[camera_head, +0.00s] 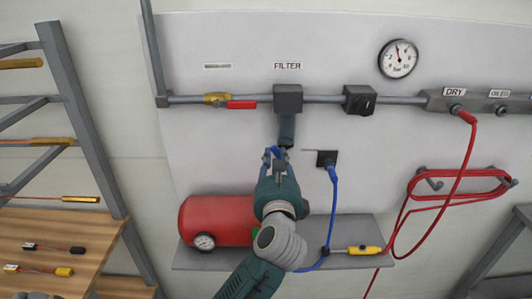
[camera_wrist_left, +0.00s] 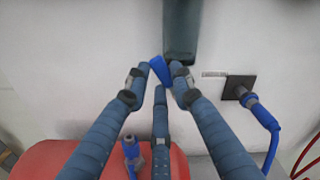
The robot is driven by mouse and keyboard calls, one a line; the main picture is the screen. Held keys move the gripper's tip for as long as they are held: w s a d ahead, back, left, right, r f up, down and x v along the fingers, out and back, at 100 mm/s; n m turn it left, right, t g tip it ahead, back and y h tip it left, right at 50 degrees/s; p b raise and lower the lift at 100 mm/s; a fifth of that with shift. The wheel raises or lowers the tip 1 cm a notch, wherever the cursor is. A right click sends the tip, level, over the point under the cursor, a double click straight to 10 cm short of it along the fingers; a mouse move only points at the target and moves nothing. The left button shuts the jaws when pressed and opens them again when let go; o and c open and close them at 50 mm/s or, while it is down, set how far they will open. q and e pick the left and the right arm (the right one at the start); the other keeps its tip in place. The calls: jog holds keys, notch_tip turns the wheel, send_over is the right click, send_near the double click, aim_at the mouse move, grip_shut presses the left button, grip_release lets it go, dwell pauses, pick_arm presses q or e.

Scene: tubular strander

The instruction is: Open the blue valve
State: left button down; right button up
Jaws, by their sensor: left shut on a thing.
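My left gripper (camera_head: 276,153) reaches up to the wall panel, just below the dark filter bowl. In the left wrist view its fingers (camera_wrist_left: 160,72) are closed around a small flat blue piece, which looks like the blue valve's handle (camera_wrist_left: 158,70). The fingers hide part of this handle. A blue fitting (camera_wrist_left: 130,150) stands on top of the red tank, below the fingers; whether it belongs to the same valve I cannot tell. My right gripper is not in view.
The filter (camera_head: 288,97) hangs right above the gripper. A yellow valve with red handle (camera_head: 240,104) is on the pipe to its left. A blue hose (camera_head: 333,200) runs from a black socket on the right. The red tank (camera_head: 205,216) sits on the shelf below.

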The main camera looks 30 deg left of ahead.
pick_arm(q)
jog(key=shift+d+r+m+p, duration=0.15)
jog(key=shift+r+m+p, duration=0.2)
jog(key=shift+m, duration=0.15)
jog(key=m+p, duration=0.1)
jog(key=d+m+p, duration=0.1)
jog(key=m, duration=0.1)
jog(key=w+m+p, duration=0.1)
jog(key=m+p, duration=0.1)
jog(key=shift+w+d+r, duration=0.1)
jog(key=shift+d, duration=0.25)
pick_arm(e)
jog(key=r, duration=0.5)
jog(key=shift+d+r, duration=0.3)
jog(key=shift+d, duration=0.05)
pick_arm(q)
jog(key=c, duration=1.5)
grip_release()
jog(key=shift+o, duration=0.2)
jog(key=v, duration=1.2)
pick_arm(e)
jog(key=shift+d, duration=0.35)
